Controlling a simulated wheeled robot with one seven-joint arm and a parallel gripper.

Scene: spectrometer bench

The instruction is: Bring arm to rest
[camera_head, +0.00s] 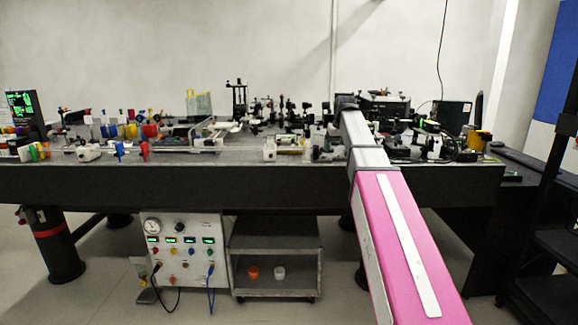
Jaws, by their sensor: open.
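My arm reaches from the bottom right of the head view up to the bench, with a pink near link and a grey far link. Its far visible end is a dark joint above the bench top. I see no gripper fingers; my gripper is hidden beyond the arm or out of view. The optical bench (215,187) is a long dark table spanning most of the view. Its top is crowded with optical mounts and small instruments. The arm covers part of the bench right of the middle.
A control box (183,262) with green displays stands under the bench. Beside it is a grey cart (275,240) holding an orange cup (253,272) and a white cup (279,273). A dark rack (560,215) stands at the right edge. Floor in front is clear at left.

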